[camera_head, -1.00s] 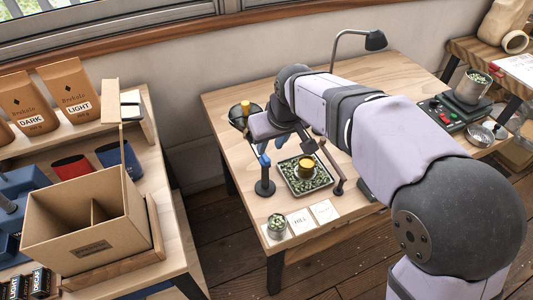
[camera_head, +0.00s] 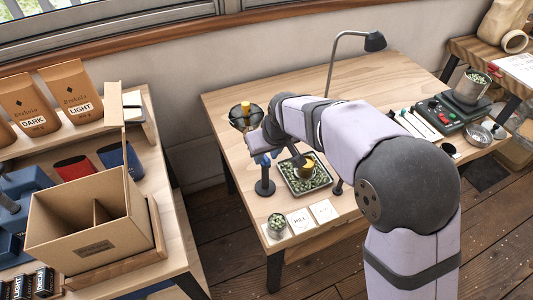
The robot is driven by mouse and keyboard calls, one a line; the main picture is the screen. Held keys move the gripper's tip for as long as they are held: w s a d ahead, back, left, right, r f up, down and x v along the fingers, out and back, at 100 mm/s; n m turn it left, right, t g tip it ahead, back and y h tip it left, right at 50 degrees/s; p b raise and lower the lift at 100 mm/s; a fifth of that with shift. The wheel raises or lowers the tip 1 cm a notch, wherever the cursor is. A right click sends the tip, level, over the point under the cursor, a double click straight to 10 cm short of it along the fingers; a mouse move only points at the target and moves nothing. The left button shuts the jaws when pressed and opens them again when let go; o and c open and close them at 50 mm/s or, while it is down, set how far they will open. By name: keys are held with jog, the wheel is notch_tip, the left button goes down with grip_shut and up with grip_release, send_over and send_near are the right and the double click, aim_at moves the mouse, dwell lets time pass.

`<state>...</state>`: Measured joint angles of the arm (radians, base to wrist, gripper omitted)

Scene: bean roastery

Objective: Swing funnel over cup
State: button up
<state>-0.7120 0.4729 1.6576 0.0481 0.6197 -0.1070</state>
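A dark round bowl-like piece with a yellow part (camera_head: 246,115) stands at the table's back left; it may be the funnel, but I cannot tell. A short cup with a yellow top (camera_head: 307,167) stands in a square tray of greenish beans (camera_head: 296,187). A clear cup of greenish beans (camera_head: 277,225) stands at the front left corner. A dark post with a blue top (camera_head: 265,180) stands left of the tray. My gripper (camera_head: 265,157) is low by the post's blue top, left of the tray. Its fingers are too small and partly hidden to show their opening.
Two white cards (camera_head: 312,215) lie at the front edge. A desk lamp (camera_head: 374,41) rises at the back. A scale with a bean pot (camera_head: 470,88) and several tools stand at the right. A cardboard box (camera_head: 88,222) is on the left bench.

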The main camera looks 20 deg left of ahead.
grip_shut()
jog(key=shift+m, duration=0.3)
jog(key=m+t+h, duration=0.1)
jog(key=m, duration=0.2)
jog(key=shift+s+a, duration=0.1)
jog(key=shift+a, duration=0.1)
jog(key=m+h+b, duration=0.1)
jog(key=m, duration=0.1)
jog(key=m+h, duration=0.1)
jog(key=m, duration=0.2)
jog(key=shift+a+b, duration=0.2)
jog(key=shift+b, duration=0.15)
jog(key=m+h, duration=0.1)
jog(key=m, duration=0.1)
jog(key=m+p, duration=0.1)
jog(key=m, duration=0.1)
jog(key=shift+a+r+m+h, duration=0.1)
jog(key=shift+a+m+h, duration=0.1)
jog(key=shift+m+h, duration=0.15)
jog(key=m+h+p, duration=0.1)
jog(key=m+p, duration=0.1)
jog(key=m, duration=0.1)
jog(key=shift+a+m+g, duration=0.15)
jog(key=shift+m+g, duration=0.1)
jog(key=shift+g, duration=0.05)
jog(key=shift+m+h+p, duration=0.35)
jog(key=shift+m+p, duration=0.15)
jog(key=shift+p, duration=0.1)
jog(key=shift+g, duration=0.3)
